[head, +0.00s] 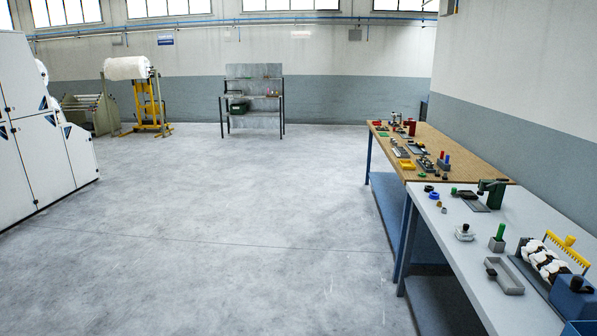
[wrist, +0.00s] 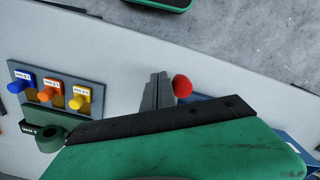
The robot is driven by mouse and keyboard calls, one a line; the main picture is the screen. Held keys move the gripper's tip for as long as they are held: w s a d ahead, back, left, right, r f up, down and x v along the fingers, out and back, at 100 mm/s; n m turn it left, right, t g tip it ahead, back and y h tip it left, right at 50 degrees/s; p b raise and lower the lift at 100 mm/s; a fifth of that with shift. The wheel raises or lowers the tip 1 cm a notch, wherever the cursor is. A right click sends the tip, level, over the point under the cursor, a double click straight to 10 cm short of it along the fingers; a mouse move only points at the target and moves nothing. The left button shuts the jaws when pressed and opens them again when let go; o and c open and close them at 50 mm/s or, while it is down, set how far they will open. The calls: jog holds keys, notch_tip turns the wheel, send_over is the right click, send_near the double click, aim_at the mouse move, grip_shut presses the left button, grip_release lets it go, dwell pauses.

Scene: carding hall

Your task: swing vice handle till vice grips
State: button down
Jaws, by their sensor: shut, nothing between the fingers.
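In the wrist view a large green body with a black screwed plate (wrist: 165,120) fills the bottom; it looks like a vice jaw close to the camera. A red ball (wrist: 182,86), which looks like the vice handle's knob, shows just beyond the plate. My gripper (wrist: 157,80) appears as dark grey fingers, shut and empty, immediately left of the ball; I cannot tell whether they touch it. The rest of the handle and any gap between the vice jaws are hidden. My gripper is not seen in the head view.
In the wrist view a grey panel with blue, orange and yellow knobs (wrist: 78,102) lies left, near a green round part (wrist: 52,138). A grey bench (head: 455,265) with several fixtures runs along the right in the head view, before a wooden-topped bench (head: 440,145). The floor (head: 220,220) is clear.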

jog(key=shift+s, duration=0.65)
notch_tip(320, 180, up, 7)
jog(key=p, duration=0.5)
